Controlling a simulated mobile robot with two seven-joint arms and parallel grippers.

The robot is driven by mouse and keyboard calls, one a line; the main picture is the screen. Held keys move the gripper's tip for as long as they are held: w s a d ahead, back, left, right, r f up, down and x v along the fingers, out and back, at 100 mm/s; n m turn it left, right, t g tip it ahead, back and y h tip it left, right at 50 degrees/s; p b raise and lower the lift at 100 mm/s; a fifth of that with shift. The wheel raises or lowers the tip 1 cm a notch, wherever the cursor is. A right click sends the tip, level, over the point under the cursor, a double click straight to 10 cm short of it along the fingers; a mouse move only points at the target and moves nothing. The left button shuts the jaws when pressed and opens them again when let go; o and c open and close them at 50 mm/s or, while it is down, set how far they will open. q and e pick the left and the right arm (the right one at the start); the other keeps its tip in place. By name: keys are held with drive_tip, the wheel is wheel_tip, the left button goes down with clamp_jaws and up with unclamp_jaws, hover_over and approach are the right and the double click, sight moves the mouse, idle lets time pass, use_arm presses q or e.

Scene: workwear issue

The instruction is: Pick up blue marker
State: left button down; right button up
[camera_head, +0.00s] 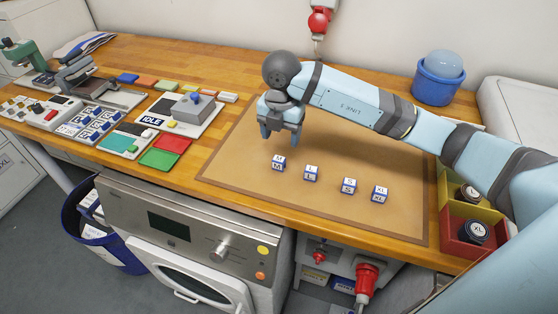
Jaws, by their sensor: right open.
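Several small blue-and-white size blocks stand in a row on the tan mat (235,165): the M block (278,163), the L block (311,173), the S block (348,187) and the XL block (380,194). I cannot tell which thing is the blue marker; no pen shape shows clearly. My right gripper (281,136) points down over the mat, behind and just above the M block. Its fingers are apart and nothing shows between them. My left gripper is out of view.
A blue tub (439,87) stands at the back right. A red bin (459,240) and a yellow bin (451,190) hold dark round pieces at the right edge. The mat's front left is clear.

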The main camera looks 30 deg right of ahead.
sight(280, 157)
wheel_tip(280, 157, down, 8)
drive_tip(key=shift+w+a+f, duration=0.1)
drive_tip(key=shift+w+f, duration=0.05)
drive_tip(key=c, duration=1)
